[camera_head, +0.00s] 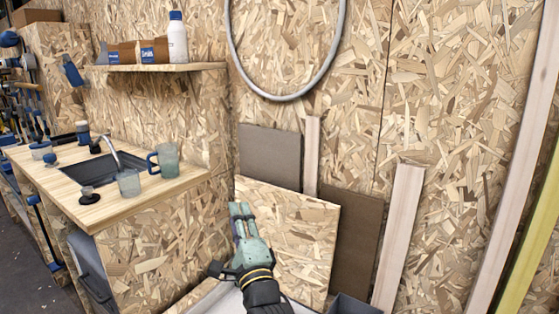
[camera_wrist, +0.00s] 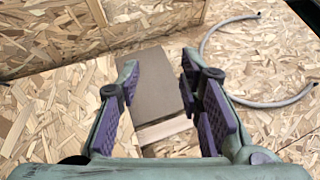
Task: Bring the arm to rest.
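My gripper (camera_head: 241,210) is at the lower middle of the head view, in front of a leaning chipboard sheet (camera_head: 305,225). Its green fingers point up. In the wrist view my gripper (camera_wrist: 160,72) has its purple-padded fingers well apart, with nothing held between them. A brown-grey board (camera_wrist: 158,85) and a pale wood post (camera_wrist: 165,130) show beyond the gap, apart from the fingers. Most of my arm is out of view below.
A wooden counter (camera_head: 150,203) with a sink (camera_head: 90,170), a blue-handled mug (camera_head: 168,160) and a cup (camera_head: 129,182) stands at left. A shelf (camera_head: 160,67) holds boxes and a white bottle (camera_head: 177,38). A grey hoop (camera_head: 290,97) hangs above. Timber posts (camera_head: 400,230) lean at right.

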